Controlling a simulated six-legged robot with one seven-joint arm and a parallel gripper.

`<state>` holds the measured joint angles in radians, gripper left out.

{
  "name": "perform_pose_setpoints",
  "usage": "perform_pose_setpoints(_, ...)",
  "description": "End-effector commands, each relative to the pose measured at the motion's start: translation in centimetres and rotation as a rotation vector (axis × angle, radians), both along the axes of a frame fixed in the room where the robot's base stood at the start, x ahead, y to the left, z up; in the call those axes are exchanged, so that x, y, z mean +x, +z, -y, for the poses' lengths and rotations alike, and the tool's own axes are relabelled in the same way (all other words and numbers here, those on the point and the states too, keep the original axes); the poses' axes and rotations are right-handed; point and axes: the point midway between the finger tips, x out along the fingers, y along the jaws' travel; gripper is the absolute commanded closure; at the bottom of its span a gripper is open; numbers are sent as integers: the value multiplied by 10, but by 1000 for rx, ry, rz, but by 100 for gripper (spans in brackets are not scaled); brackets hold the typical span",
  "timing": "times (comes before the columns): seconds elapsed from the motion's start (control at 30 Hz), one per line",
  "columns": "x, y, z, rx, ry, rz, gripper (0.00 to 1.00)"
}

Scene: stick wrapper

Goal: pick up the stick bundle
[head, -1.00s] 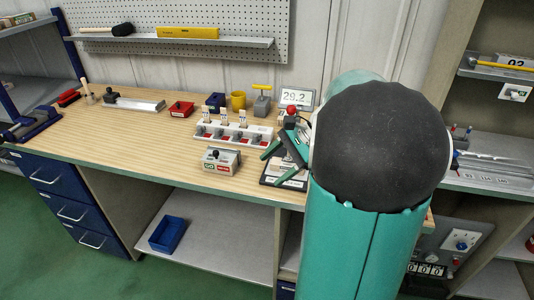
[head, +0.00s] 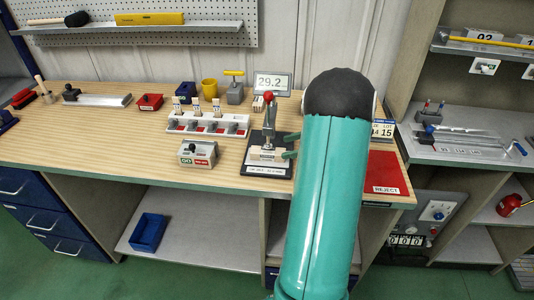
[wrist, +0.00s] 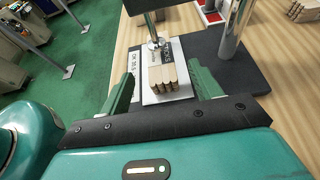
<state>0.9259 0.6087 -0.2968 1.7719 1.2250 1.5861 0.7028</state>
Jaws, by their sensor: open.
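The stick bundle (wrist: 164,78) is a small block of pale tan wooden sticks. In the wrist view it lies on a white plate (wrist: 152,98) of a dark-based press, just below the press's metal plunger (wrist: 157,44). My gripper (wrist: 161,76) is open, with one green finger on each side of the bundle and a visible gap to each. In the head view the press (head: 268,145) with its red knob stands on the bench, and my green fingers (head: 291,147) reach in from its right. The bundle is small there and hard to make out.
The press's upright post (wrist: 233,30) rises close to my right finger. In the head view a white rack (head: 208,124) and a GO/red-labelled box (head: 198,153) stand left of the press. A red REJECT mat (head: 385,172) lies to the right. A display reading 29.2 (head: 272,82) stands behind.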

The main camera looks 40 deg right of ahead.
Motion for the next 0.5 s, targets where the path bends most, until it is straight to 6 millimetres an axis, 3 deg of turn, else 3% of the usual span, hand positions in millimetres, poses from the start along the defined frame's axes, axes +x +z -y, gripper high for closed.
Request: perform_pose_setpoints(0.5,44,-25,-34,0,3,-1,37)
